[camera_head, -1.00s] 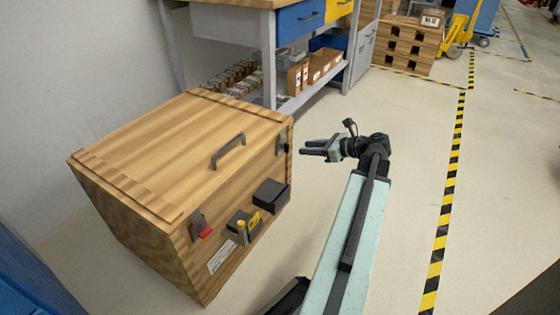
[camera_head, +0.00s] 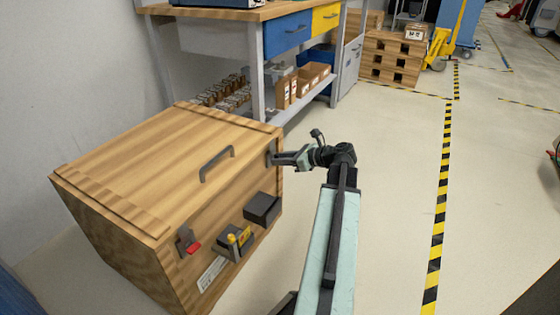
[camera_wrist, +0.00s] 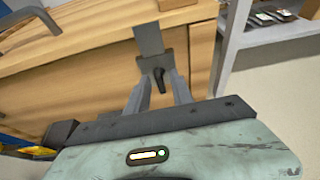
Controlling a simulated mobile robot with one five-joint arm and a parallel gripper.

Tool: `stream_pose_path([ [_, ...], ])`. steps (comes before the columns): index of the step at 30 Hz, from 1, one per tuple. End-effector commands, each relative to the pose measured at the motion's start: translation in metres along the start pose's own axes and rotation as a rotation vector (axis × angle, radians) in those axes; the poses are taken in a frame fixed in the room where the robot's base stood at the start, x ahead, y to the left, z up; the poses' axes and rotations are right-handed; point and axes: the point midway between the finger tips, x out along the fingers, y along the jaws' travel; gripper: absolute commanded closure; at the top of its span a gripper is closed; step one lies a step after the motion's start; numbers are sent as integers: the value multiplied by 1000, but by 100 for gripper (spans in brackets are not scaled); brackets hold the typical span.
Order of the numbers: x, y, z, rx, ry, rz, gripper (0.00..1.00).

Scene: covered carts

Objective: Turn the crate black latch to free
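The wooden crate (camera_head: 130,150) stands at the left with its lid down and a grey handle on top. Its black latch (camera_wrist: 158,78) shows in the wrist view: a dark lever hanging down below a grey plate (camera_wrist: 149,40) on the crate's front. My gripper (camera_wrist: 160,82) is open, with one finger on each side of the lever; I cannot tell whether either touches it. In the head view my gripper (camera_head: 274,159) reaches the crate's right front edge, and its fingertips largely hide the black latch. A second latch with a red lever (camera_head: 192,247) sits at the front left.
A yellow-and-grey fixture (camera_head: 235,241) and a dark box (camera_head: 262,208) stick out from the crate front. A workbench (camera_head: 256,70) with drawers and a lower shelf of bins stands behind the crate. The floor to the right is clear up to the striped line (camera_head: 441,200).

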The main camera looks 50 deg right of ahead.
Motion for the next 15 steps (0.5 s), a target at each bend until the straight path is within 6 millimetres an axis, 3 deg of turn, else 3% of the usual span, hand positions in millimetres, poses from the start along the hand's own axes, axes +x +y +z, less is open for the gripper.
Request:
stream_pose_path([
  [1,0,0,0,0,0,0,89],
  [3,0,0,0,0,0,0,100],
  [10,1,1,0,-1,0,2,100],
  [11,3,9,1,-2,0,4,100],
  [15,2,4,0,-10,0,3,100],
])
